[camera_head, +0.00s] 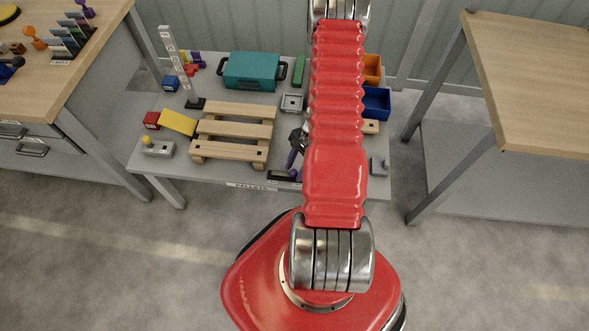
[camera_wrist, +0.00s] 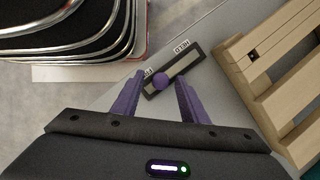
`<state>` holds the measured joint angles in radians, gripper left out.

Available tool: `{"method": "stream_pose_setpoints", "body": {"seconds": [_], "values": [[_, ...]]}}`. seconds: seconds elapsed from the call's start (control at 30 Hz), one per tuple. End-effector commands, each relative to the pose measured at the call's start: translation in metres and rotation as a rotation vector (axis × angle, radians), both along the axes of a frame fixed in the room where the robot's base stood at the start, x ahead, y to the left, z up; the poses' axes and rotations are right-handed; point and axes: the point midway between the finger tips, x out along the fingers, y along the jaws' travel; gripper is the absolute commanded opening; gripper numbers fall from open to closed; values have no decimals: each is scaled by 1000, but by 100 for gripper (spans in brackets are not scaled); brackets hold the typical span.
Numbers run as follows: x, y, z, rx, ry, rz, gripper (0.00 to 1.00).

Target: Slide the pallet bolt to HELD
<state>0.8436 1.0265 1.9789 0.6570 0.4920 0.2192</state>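The bolt is a dark plate (camera_wrist: 188,68) with a slot and a round purple knob (camera_wrist: 161,80), at the table's front edge. In the wrist view the HELD label (camera_wrist: 181,45) is beside the plate's upper right part. The knob is nearer the other end, by a second, partly hidden label. My gripper (camera_wrist: 160,79) is open, its purple fingers on either side of the knob in the picture; I cannot tell whether they touch it. In the head view the plate (camera_head: 281,177) lies below my gripper (camera_head: 292,168), which my arm partly hides. The wooden pallet (camera_head: 235,130) is to its left.
On the same table stand a teal case (camera_head: 250,71), a yellow ramp (camera_head: 178,122), a tall pale post (camera_head: 180,65) and a blue bin (camera_head: 376,102). A small grey block (camera_head: 379,166) is at the front right. Wooden benches stand left and right (camera_head: 540,80).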

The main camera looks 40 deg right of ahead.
Motion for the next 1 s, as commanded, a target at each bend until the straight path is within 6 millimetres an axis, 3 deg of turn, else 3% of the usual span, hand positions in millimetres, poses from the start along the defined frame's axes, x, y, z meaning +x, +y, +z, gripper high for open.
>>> {"method": "stream_pose_setpoints", "body": {"seconds": [0.2,0.77,1.0], "values": [[0,0,0,0,0,0,40],[0,0,0,1,1,0,0],[-1,1,0,1,1,0,0]]}}
